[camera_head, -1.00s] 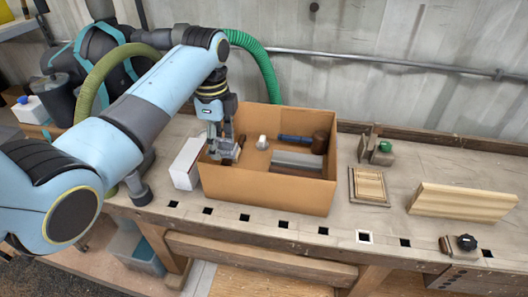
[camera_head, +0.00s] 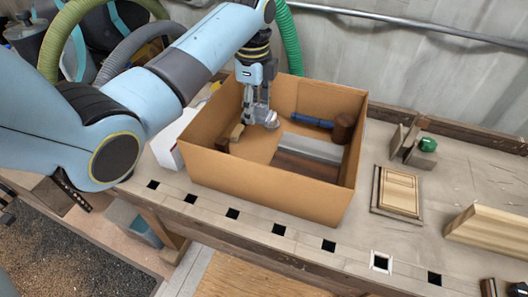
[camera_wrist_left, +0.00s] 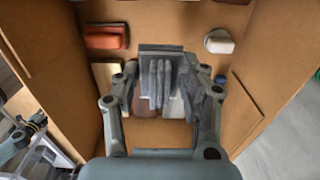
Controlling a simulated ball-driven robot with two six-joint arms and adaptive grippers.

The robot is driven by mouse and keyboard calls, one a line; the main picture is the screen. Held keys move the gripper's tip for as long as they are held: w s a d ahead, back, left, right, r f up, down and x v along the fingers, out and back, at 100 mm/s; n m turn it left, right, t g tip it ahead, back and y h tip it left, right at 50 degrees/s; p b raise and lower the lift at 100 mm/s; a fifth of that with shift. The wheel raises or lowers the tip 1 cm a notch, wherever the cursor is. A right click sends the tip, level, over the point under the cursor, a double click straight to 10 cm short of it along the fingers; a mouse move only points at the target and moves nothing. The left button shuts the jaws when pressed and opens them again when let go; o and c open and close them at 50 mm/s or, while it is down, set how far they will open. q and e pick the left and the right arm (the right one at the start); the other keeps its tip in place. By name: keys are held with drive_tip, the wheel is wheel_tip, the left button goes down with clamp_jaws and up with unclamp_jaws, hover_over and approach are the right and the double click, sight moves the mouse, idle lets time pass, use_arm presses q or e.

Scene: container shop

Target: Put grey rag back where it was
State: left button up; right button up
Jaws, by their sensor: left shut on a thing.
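My left gripper (camera_head: 258,118) is inside or just above the open cardboard box (camera_head: 262,187), over its back left part. It is shut on the grey rag, which shows as grey folds between the fingers in the left wrist view (camera_wrist_left: 160,82). In the head view the rag is hard to tell from the grey fingers. The wrist view also shows the gripper (camera_wrist_left: 163,95) above the box floor; whether the rag touches the floor is unclear. My right gripper is not in view.
The box holds a grey block (camera_head: 312,149), a blue-handled mallet (camera_head: 312,118), a wooden piece (camera_head: 236,132) and a white item (camera_head: 272,122). A white carton (camera_head: 167,150) stands left of the box. A framed wooden panel (camera_head: 398,190) lies to its right on the bench.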

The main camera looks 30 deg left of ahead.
use_arm(q)
drive_tip(key=shift+w+f+b, duration=0.15)
drive_tip(key=shift+f+b, duration=0.15)
drive_tip(key=shift+f, duration=0.3)
drive_tip(key=shift+w+f+b, duration=0.15)
drive_tip(key=shift+f+b, duration=0.1)
drive_tip(key=shift+f, duration=0.3)
hover_over(257, 149)
wheel_tip(257, 149, down, 6)
drive_tip(key=shift+f, duration=0.1)
drive_tip(key=shift+f+b, duration=0.5)
drive_tip(key=shift+f, duration=1.15)
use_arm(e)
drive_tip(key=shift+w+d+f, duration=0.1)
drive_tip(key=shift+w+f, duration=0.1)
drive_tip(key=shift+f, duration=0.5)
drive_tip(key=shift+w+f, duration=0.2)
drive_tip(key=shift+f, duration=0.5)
use_arm(q)
drive_tip(key=o, duration=1.2)
drive_tip(key=shift+f, duration=0.15)
wheel_tip(257, 149, up, 12)
drive_tip(key=shift+r+p, duration=0.2)
drive_tip(key=shift+p, duration=0.4)
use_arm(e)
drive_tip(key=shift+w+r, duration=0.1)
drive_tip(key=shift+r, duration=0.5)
